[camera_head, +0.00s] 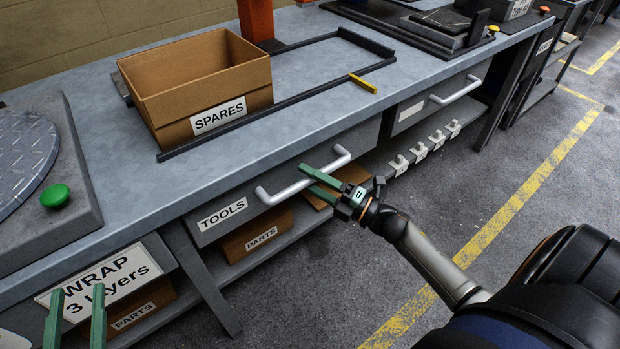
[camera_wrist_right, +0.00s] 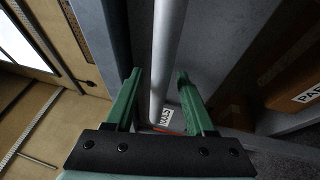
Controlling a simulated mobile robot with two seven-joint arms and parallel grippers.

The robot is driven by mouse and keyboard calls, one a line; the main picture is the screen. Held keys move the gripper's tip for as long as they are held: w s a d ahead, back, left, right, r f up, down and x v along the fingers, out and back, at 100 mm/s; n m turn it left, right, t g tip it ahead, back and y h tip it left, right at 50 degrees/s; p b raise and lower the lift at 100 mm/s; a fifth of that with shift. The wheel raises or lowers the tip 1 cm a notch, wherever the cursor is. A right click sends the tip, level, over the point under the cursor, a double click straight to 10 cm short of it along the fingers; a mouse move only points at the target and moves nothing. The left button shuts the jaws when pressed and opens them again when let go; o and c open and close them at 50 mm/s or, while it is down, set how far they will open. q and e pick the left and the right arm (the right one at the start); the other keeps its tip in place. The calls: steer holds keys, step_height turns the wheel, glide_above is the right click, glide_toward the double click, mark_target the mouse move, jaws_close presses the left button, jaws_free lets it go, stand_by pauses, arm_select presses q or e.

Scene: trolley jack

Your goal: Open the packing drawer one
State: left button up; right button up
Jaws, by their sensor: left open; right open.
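A grey drawer labelled TOOLS (camera_head: 222,214) sits under the bench top and looks closed. Its pale bar handle (camera_head: 285,191) runs along the front; the handle also shows in the wrist view (camera_wrist_right: 167,45). My right gripper (camera_head: 308,180) is open at the handle. In the wrist view its two green fingers (camera_wrist_right: 159,76) stand on either side of the bar, with visible gaps; I cannot tell whether either finger touches it. My left gripper (camera_head: 75,291) is open and empty at the bottom left, in front of the WRAP sign. No drawer is marked "one" in view.
A second drawer (camera_head: 410,112) with a bar handle (camera_head: 455,90) is further right. The bench top (camera_head: 300,100) holds a SPARES box (camera_head: 222,117) and a turntable with a green button (camera_head: 55,195). PARTS boxes (camera_head: 262,238) lie on the lower shelf. Open floor (camera_head: 480,165) lies in front.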

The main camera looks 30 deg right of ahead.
steer(key=shift+c, duration=0.3)
jaws_close()
stand_by(1.0)
